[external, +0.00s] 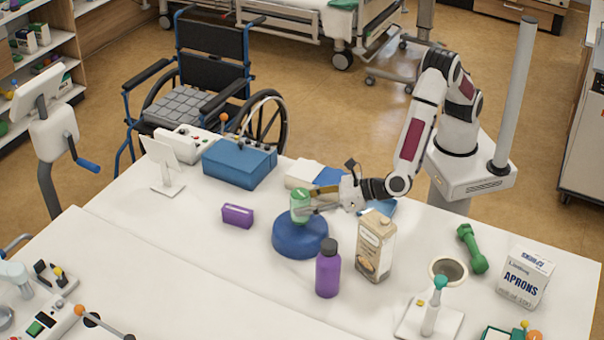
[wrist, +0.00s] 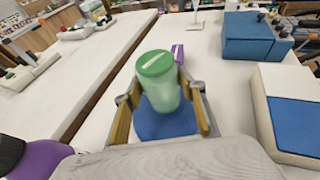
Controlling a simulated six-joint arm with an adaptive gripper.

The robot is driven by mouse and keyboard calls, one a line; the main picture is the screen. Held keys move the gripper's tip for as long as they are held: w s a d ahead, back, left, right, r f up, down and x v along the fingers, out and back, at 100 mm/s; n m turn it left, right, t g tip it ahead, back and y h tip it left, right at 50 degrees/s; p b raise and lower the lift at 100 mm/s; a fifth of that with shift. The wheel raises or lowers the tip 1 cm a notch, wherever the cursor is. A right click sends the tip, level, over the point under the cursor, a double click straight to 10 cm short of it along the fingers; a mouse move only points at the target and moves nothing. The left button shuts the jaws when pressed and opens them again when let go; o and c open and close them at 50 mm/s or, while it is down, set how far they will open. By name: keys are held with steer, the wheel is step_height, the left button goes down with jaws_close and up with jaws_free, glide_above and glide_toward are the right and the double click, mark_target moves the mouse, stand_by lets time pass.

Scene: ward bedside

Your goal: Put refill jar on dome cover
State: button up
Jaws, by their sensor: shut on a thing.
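The refill jar (external: 300,206) is pale green with a darker green lid. My gripper (external: 312,207) is shut on it, and the jar is upright over the dome cover. The dome cover (external: 299,242) is a round blue dome on the white table. In the wrist view the jar (wrist: 159,84) sits between the two fingers, with the blue dome cover (wrist: 165,125) behind and below it. The jar's base appears at the dome's top; I cannot tell whether it touches.
A purple bottle (external: 328,268) and a beige carton (external: 375,246) stand close in front and to the right of the dome cover. A small purple box (external: 237,215) lies left. A blue box (external: 239,163) is farther back.

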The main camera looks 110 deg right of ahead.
steer(key=shift+f, duration=0.95)
steer(key=shift+f, duration=0.1)
steer(key=o, duration=1.3)
steer(key=shift+f, duration=0.1)
steer(key=shift+r, duration=0.2)
steer(key=v, duration=1.2)
steer(key=shift+w+r, duration=0.1)
steer(key=shift+w, duration=0.05)
